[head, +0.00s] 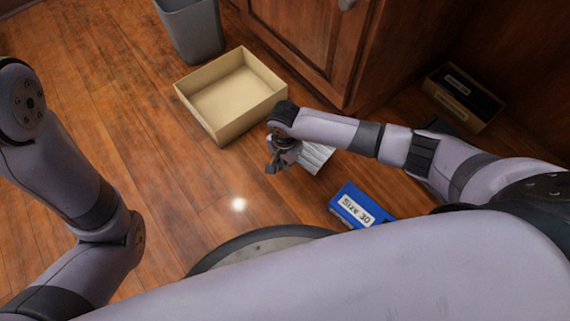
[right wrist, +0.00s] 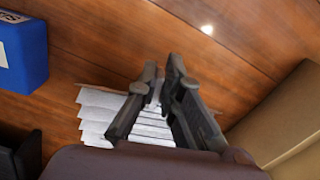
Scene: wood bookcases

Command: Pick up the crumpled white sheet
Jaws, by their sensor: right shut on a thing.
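The crumpled white sheet (head: 316,157) shows as a pleated white piece just right of my right gripper (head: 273,163) in the head view. In the right wrist view the sheet (right wrist: 98,112) has several parallel folds and lies behind and left of the fingers. My right gripper (right wrist: 162,75) is shut on the sheet, its fingertips close together. The fingers and wrist hide part of the sheet and the exact grip. I cannot tell whether the sheet touches the floor. My left arm shows at the left, but its gripper is out of view.
An open, empty cardboard box (head: 212,125) stands just beyond my right gripper. A grey bin (head: 193,35) is behind it. A blue "Size 30" box (head: 346,199) lies right of the gripper. A wooden cabinet (head: 310,40) and a dark-topped box (head: 447,101) are farther back. The left floor is clear.

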